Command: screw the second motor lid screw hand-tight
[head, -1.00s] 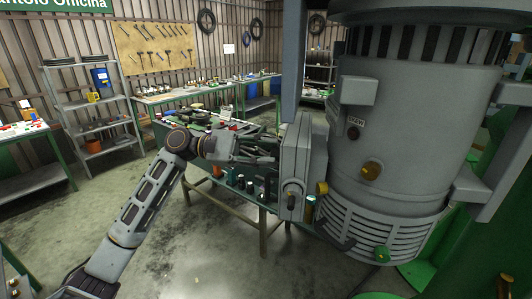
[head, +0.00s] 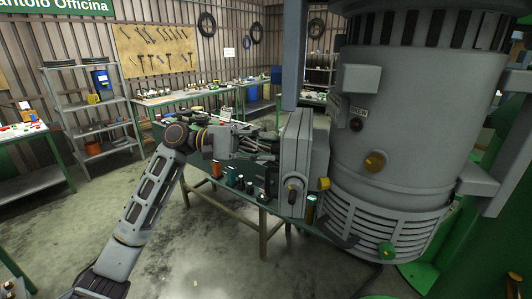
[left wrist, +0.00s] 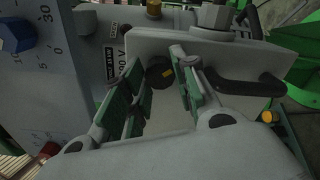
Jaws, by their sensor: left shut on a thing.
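The big grey motor (head: 415,110) fills the right of the head view. A grey box with a flat lid (head: 297,165) stands out from its left side. My left gripper (head: 277,147) reaches this lid from the left. The screw's shaft is hidden. My right gripper is in neither view.
Below my left arm is a green table (head: 215,185) with small parts. The floor at front left is clear.

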